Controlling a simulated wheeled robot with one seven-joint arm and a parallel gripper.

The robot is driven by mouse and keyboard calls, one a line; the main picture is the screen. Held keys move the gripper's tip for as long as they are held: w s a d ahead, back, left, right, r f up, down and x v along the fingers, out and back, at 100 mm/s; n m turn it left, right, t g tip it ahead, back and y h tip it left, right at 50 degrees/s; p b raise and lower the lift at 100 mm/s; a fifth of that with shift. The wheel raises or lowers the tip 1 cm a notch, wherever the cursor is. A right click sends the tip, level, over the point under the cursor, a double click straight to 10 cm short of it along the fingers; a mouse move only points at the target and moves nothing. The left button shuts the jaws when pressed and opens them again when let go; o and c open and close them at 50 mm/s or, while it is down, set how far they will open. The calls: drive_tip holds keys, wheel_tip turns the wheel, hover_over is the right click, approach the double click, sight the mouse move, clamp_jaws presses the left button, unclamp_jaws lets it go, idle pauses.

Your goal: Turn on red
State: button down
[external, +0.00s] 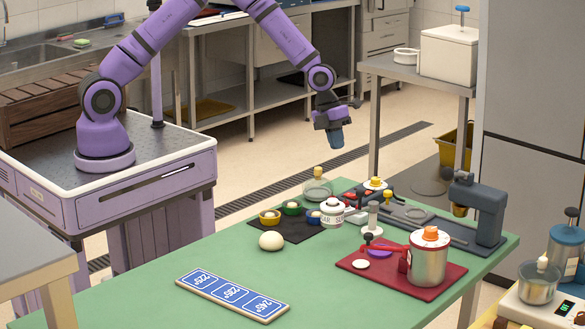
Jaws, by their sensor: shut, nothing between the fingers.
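My gripper (336,140) is shut and empty. It hangs pointing down in the air beyond the far side of the green table (140,300), apart from everything on it. A small red item (354,194) lies at the back of the table, partly hidden behind the white sugar pot; I cannot tell whether it is a switch. A red tray (425,290) at the right holds a steel canister (429,265) with an orange top and a red handle (385,247). No lit red lamp is discernible.
Small yellow (269,217), green and blue bowls stand on a dark mat (292,232) beside the sugar pot (332,214). A white ball (271,241) and a blue temperature board (232,297) lie nearer. A dark upright machine (485,208) stands at the right end. The table's front left is clear.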

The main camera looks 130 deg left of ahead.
sight(354, 194)
drive_tip(key=shift+s+r, duration=0.2)
drive_tip(key=shift+r, duration=0.3)
drive_tip(key=shift+w, duration=0.1)
drive_tip(key=shift+w+a+r+t, duration=0.15)
drive_tip(key=shift+w+t, duration=0.15)
drive_tip(key=shift+w, duration=0.35)
drive_tip(key=x, duration=1.4)
